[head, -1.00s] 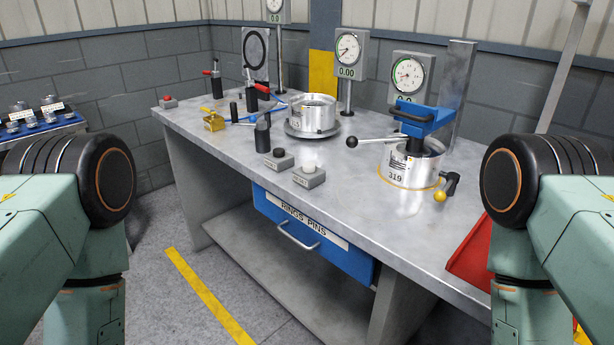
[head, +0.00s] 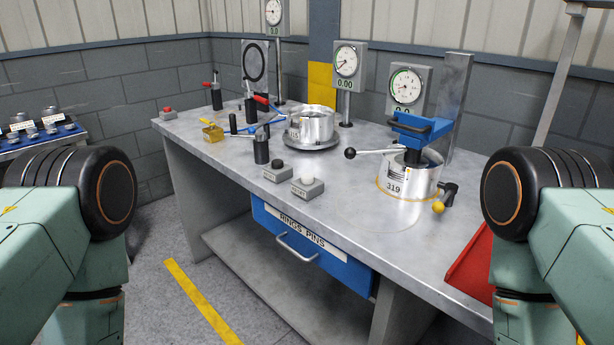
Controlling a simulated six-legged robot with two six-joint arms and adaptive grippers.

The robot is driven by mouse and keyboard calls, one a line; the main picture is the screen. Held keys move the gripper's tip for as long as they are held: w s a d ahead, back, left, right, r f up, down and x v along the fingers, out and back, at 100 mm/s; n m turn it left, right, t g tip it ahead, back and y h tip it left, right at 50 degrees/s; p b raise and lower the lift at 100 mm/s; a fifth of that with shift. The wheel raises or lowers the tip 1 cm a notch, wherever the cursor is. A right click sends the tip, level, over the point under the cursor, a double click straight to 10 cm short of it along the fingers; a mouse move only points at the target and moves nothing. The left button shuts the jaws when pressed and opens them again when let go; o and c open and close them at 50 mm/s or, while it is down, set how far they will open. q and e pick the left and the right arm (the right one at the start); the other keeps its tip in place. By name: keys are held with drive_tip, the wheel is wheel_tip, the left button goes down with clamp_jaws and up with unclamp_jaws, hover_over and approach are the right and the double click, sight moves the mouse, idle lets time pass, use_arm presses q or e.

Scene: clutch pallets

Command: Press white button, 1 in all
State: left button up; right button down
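The white button (head: 307,179) is a small pale dome on a grey box (head: 308,190) with a label on its front. It stands near the front edge of the metal bench, just right of a similar box with a black button (head: 277,164). Nothing touches the white button. My two arms show at the left and right edges of the head view, but neither gripper is in the picture. Whether the grippers are open or shut is hidden.
The bench (head: 350,215) holds a clutch drum (head: 312,124), a second drum marked 319 (head: 396,187) under a blue press (head: 420,128), dial gauges (head: 347,62), and a red button (head: 168,114). A blue drawer (head: 315,247) sits below. A red bin (head: 471,265) is at right.

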use_arm(q)
clamp_jaws()
idle(1.3)
